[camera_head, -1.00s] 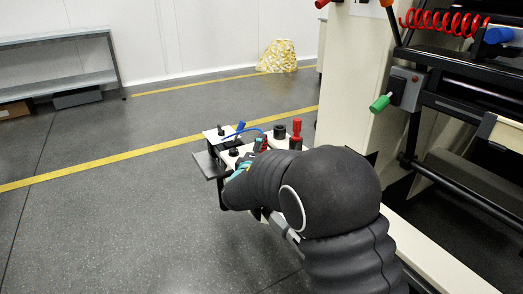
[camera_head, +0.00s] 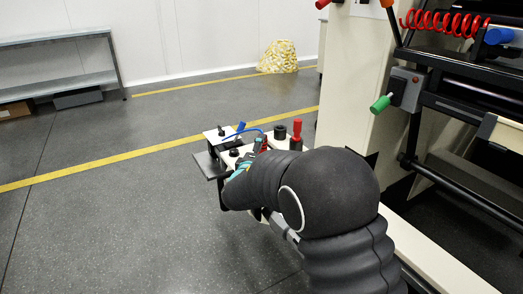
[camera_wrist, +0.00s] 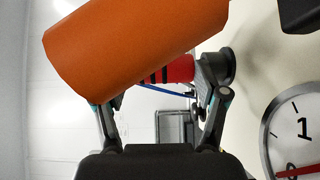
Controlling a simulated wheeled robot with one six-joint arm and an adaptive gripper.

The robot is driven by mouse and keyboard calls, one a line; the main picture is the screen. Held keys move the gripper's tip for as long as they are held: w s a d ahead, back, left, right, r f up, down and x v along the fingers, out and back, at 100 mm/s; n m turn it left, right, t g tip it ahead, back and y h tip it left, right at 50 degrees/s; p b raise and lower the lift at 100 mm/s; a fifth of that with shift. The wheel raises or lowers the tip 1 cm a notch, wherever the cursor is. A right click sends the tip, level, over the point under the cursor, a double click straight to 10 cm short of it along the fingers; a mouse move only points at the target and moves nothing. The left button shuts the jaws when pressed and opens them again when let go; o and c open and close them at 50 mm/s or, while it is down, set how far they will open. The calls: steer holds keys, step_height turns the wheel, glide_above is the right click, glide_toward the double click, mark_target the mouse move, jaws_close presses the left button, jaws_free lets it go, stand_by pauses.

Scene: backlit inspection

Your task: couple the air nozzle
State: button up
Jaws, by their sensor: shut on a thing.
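In the wrist view my gripper (camera_wrist: 162,103) has its two fingers on either side of a red part with black bands (camera_wrist: 178,70), which looks like the air nozzle. A blue hose (camera_wrist: 180,91) shows behind. In the head view my gripper (camera_head: 254,155) is over the small fixture, mostly hidden by my arm, with a red end (camera_head: 263,143) showing.
A white dial gauge (camera_wrist: 298,140) is close on the right in the wrist view. In the head view, a red upright handle (camera_head: 297,129) and a black knob (camera_head: 280,132) stand beside my gripper. The machine (camera_head: 355,75) is to the right; the floor to the left is clear.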

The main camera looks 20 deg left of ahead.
steer(key=shift+f, duration=0.35)
steer(key=shift+r, duration=0.1)
stand_by(0.3)
steer(key=o, duration=1.3)
steer(key=shift+r, duration=0.1)
steer(key=shift+s, duration=0.1)
steer(key=shift+s, duration=0.3)
steer(key=s, duration=0.7)
steer(key=s+d, duration=0.1)
steer(key=s, duration=0.3)
steer(key=shift+s, duration=0.15)
